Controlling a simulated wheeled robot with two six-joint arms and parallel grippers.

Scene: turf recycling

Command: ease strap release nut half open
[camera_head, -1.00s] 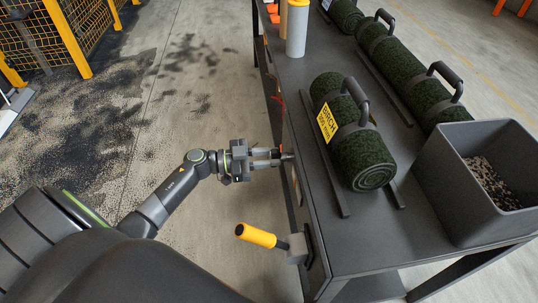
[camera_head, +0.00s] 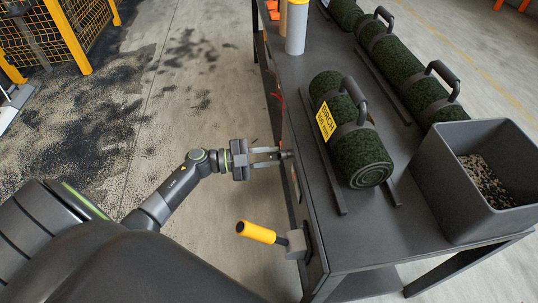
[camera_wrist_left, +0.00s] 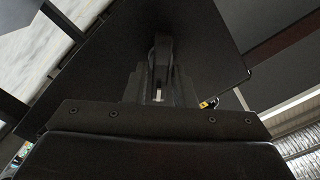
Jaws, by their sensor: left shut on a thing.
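My left gripper (camera_head: 284,157) reaches the near left side of the dark table, with its two fingers pointing at the side panel. The fingertips are shut on a small dark part at that side, taken to be the strap release nut; the fingers largely hide it and its turn angle cannot be read. In the left wrist view the fingers (camera_wrist_left: 160,72) stand close together in front of a dark square panel (camera_wrist_left: 210,60). A turf roll (camera_head: 359,154) with a strap, black handle and yellow label lies on the table above. My right gripper is not in view.
A yellow-handled lever (camera_head: 257,232) sticks out from the table's side, below the gripper. A grey bin (camera_head: 437,187) with granules stands at the table's right. More turf rolls (camera_head: 397,67) and a white cylinder (camera_head: 296,30) are farther back.

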